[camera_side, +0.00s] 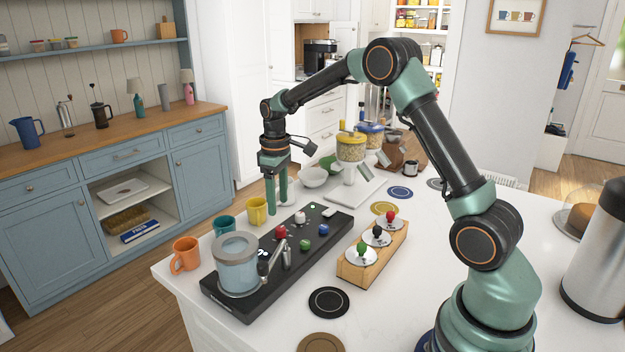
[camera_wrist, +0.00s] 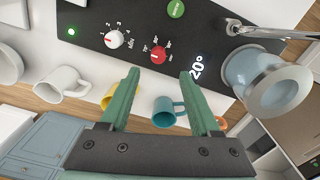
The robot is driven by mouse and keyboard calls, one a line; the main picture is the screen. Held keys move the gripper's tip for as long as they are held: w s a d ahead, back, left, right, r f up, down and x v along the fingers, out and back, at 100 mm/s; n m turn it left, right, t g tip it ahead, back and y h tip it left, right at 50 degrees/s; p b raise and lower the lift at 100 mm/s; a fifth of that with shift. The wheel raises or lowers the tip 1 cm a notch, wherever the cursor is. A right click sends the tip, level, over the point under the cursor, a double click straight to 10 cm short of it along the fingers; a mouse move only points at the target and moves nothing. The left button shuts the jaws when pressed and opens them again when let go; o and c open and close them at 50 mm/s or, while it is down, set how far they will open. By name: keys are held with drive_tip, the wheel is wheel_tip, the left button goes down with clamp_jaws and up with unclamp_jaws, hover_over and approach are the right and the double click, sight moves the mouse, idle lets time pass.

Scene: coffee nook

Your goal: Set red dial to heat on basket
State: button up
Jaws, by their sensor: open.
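The red dial (camera_side: 281,231) is a small round knob on the black machine panel (camera_side: 262,287). It also shows in the wrist view (camera_wrist: 158,54), with a printed number scale beside it and a lit "20°" near it; its exact setting is too small to tell. A white dial (camera_wrist: 114,39) with its own numbers is to its left. My gripper (camera_side: 277,204) points down, open and empty, above the table behind the panel. In the wrist view my gripper's fingertips (camera_wrist: 159,74) frame the space just below the red dial and do not touch it.
Blue (camera_side: 323,230) and green (camera_side: 305,244) knobs are beside the dials. Orange (camera_side: 185,254), teal (camera_side: 224,225) and yellow (camera_side: 257,211) mugs line the left edge. A wooden rack (camera_side: 359,273) stands right.

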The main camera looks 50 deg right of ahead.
sight(280, 228)
wheel_tip(280, 228, down, 8)
drive_tip(key=shift+d, duration=0.15)
idle(0.3)
clamp_jaws()
